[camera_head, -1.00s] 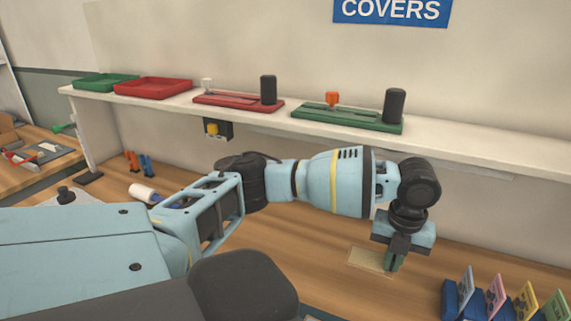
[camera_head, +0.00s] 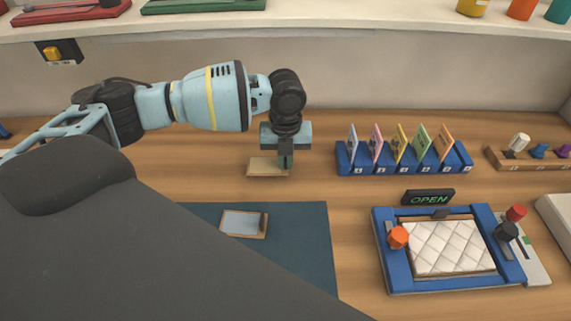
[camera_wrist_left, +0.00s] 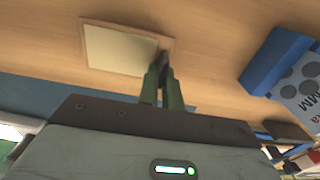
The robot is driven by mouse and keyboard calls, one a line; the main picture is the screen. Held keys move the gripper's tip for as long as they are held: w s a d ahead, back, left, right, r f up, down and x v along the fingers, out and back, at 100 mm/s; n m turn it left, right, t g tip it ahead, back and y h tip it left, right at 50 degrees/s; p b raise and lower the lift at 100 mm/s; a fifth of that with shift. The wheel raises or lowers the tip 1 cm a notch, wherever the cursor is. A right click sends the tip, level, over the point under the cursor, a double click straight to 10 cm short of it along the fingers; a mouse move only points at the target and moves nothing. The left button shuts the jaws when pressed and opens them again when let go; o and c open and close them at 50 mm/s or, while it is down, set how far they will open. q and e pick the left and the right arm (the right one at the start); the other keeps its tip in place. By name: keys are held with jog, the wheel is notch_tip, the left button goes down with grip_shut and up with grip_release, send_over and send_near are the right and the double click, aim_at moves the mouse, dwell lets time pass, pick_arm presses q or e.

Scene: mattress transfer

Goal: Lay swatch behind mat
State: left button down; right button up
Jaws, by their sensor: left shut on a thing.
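The swatch (camera_head: 263,168) is a small cream rectangle with a tan border, on or just above the wooden table behind the mat; I cannot tell if it touches. The mat (camera_head: 305,255) is a dark teal sheet, partly hidden by my own dark body part. My left gripper (camera_head: 285,162) points down, with its green fingers shut on the right edge of the swatch. In the left wrist view the swatch (camera_wrist_left: 120,50) lies flat at the tips of the left gripper (camera_wrist_left: 163,65). My right gripper is not in view.
A tan-framed panel (camera_head: 244,223) lies on the mat. A blue rack (camera_head: 405,170) of coloured cards stands to the right. A blue frame (camera_head: 455,285) with a quilted white pad (camera_head: 450,248) lies front right, near an OPEN sign (camera_head: 428,198). A shelf (camera_head: 330,22) runs above.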

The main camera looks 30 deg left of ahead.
pick_arm(q)
jog(key=shift+f, duration=1.15)
jog(key=shift+f, duration=0.15)
jog(key=c, duration=1.6)
grip_release()
notch_tip(320, 180, up, 12)
jog(key=shift+r, duration=0.15)
